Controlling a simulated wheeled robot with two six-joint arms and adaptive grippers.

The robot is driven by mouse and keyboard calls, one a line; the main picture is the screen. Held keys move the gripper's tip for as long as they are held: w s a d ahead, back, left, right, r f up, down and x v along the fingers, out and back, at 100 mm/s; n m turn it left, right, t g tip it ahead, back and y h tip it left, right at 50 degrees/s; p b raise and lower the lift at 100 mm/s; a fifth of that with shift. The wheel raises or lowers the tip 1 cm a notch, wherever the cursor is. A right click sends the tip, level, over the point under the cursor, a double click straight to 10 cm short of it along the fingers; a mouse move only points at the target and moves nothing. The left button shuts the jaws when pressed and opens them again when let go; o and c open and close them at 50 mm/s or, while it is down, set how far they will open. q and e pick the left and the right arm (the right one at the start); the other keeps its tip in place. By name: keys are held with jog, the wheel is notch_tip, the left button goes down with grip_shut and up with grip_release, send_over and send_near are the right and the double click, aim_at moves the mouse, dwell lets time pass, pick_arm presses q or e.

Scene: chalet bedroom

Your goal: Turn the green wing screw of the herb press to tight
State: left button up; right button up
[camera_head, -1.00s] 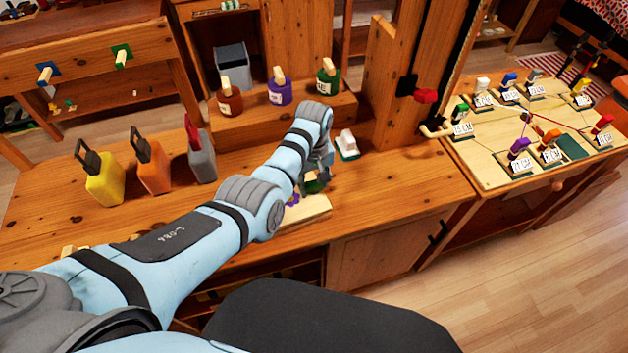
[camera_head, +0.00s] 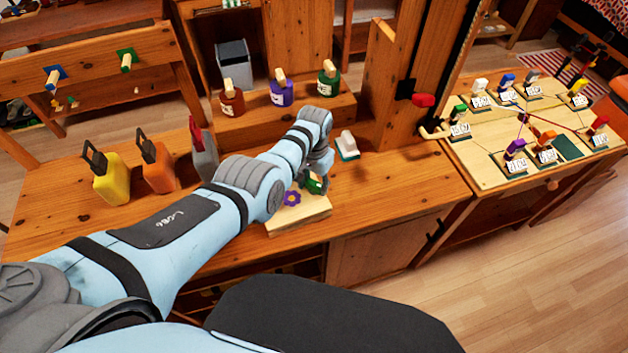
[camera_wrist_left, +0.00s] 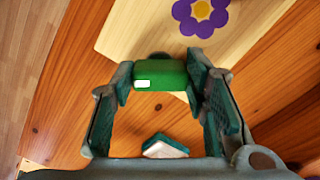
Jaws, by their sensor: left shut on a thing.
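The herb press (camera_head: 300,216) is a pale wooden board with a purple flower on it, lying near the front edge of the bench. It also shows at the top of the wrist view (camera_wrist_left: 135,32). The green wing screw (camera_wrist_left: 160,75) has a white mark and lies between the fingers of my left gripper (camera_wrist_left: 160,82), which is shut on it. In the head view the green screw (camera_head: 314,184) shows at the back right of the press, partly hidden by my gripper (camera_head: 321,182). My right gripper is not in view.
A white and green block (camera_head: 347,145) stands just behind the gripper. Red, purple and green bottles stand on a raised step (camera_head: 270,115). Yellow, orange and grey containers stand to the left. The bench (camera_head: 400,185) right of the press is clear.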

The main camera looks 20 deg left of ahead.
aim_at(316, 183)
pick_arm(q)
jog(key=m, duration=0.3)
jog(key=shift+m, duration=1.9)
jog(key=shift+d, duration=0.1)
jog(key=o, duration=1.1)
jog(key=shift+w, duration=0.1)
jog(key=shift+o, duration=0.2)
notch_tip(316, 183, up, 12)
jog(key=shift+d+f, duration=0.1)
